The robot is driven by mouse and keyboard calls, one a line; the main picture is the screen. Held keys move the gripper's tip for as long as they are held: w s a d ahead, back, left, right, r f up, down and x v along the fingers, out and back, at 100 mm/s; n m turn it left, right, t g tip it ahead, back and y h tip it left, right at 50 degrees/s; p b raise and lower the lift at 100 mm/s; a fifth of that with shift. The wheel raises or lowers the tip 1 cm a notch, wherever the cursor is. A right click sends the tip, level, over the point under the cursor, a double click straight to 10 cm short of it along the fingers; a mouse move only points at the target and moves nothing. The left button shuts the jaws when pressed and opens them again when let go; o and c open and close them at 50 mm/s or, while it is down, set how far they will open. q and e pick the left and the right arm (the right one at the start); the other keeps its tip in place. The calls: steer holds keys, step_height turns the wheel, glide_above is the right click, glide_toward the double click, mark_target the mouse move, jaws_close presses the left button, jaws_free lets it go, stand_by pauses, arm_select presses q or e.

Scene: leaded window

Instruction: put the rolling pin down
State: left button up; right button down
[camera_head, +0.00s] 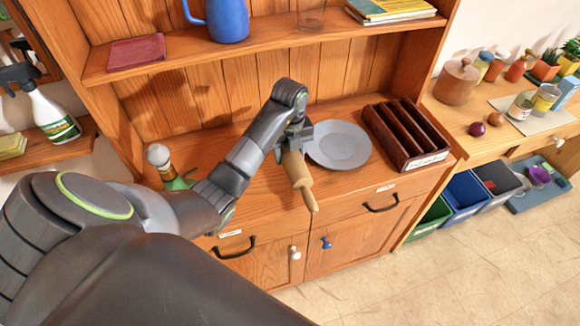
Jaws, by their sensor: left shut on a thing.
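The wooden rolling pin (298,174) hangs from my left gripper (292,140), which is shut on its upper end. The pin slants down, with its lower handle in front of the dresser's front edge. My left arm reaches in from the left to the wooden dresser's counter (345,183). A grey plate (340,145) lies on the counter just right of the gripper. I cannot tell whether the pin touches the counter. My right gripper is not in view.
A brown divided rack (405,133) stands right of the plate. Above, a shelf holds a blue jug (226,18), a red book (136,51) and a clear glass (312,14). Some counter in front of the plate is bare.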

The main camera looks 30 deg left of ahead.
arm_select(q)
step_height(320, 180, down, 3)
steer(key=shift+f, duration=0.5)
steer(key=o, duration=1.4)
steer(key=shift+c, duration=0.2)
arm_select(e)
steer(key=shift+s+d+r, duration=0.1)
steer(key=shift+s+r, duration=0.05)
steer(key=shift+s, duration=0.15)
